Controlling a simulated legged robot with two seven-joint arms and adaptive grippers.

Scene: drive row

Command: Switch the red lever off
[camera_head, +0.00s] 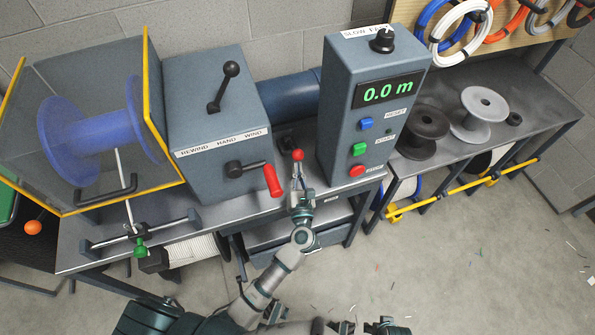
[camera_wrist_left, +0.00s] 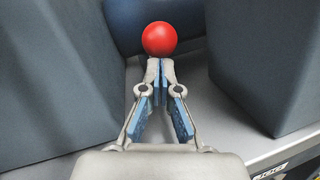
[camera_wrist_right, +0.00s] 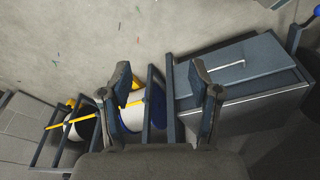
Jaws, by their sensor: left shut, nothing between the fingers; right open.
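The red lever shows as a round red knob (camera_head: 297,154) between the winder housing and the display cabinet; it also shows in the left wrist view (camera_wrist_left: 159,39). My left gripper (camera_head: 298,184) is shut and empty, with its fingertips (camera_wrist_left: 160,64) at the near side of the knob, just below it in both views. Whether they touch it I cannot tell. The lever's stem is mostly hidden behind the fingers. My right gripper (camera_wrist_right: 152,78) is open and empty in the right wrist view, away from the lever.
The winder housing (camera_head: 212,110) has a red-gripped crank (camera_head: 272,180) left of the knob. The display cabinet (camera_head: 345,125), reading 0.0 m, stands close on the right. A blue spool (camera_head: 90,130) sits behind a yellow-edged guard. Grey and black spools stand on the right bench.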

